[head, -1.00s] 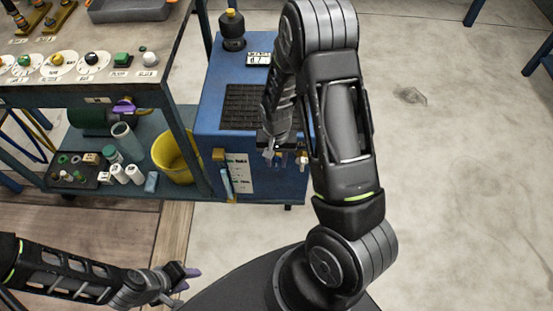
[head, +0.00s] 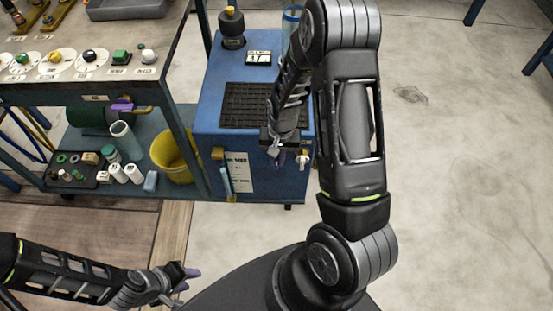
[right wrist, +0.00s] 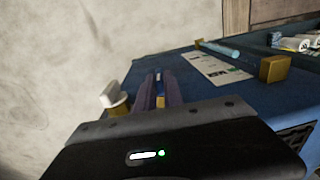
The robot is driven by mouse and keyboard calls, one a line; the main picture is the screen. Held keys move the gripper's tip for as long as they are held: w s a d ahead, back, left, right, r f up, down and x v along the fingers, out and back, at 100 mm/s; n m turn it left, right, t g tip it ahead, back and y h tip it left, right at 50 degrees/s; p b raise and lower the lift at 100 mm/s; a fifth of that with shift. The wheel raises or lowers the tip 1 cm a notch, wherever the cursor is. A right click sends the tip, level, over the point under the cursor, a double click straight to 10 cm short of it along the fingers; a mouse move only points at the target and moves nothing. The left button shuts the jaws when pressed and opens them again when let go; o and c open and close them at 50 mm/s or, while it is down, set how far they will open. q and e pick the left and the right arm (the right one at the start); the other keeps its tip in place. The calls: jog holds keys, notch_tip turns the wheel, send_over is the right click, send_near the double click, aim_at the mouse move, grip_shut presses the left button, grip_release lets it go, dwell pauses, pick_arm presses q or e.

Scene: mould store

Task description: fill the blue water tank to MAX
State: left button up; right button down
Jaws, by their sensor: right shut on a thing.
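The blue tank cabinet (head: 207,120) stands at centre, with a black grille on top and a small display (head: 258,57). Its front carries a white label (head: 240,172) beside a light blue tube. My right gripper (head: 275,157) is at the cabinet's right front edge, shut on a small fitting mostly hidden by its fingers. In the right wrist view, a brass tap with a white handle (right wrist: 112,97) is just left of the purple fingers (right wrist: 160,92); it also shows in the head view (head: 303,160). My left gripper (head: 188,280) is open and empty at lower left.
A clear cylinder with a blue rim (head: 291,17) is partly hidden behind my right arm. A workbench (head: 60,92) with knobs stands left; its lower shelf holds a yellow bucket (head: 176,160), bottles and a tray.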

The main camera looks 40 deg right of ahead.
jog(key=t+y+b, duration=0.1)
jog(key=b, duration=0.2)
jog(key=t+y+b, duration=0.1)
jog(key=b, duration=0.2)
jog(key=y+b, duration=0.1)
jog(key=b, duration=0.3)
jog(key=shift+s+d+f+t+y, duration=0.15)
jog(key=shift+s+d+t+y, duration=0.2)
jog(key=shift+t+y, duration=0.05)
jog(key=c, duration=1.5)
grip_release()
jog(key=shift+o, duration=0.2)
jog(key=p+v, duration=0.1)
jog(key=v, duration=0.7)
jog(key=shift+p, duration=0.4)
jog(key=shift+f, duration=0.1)
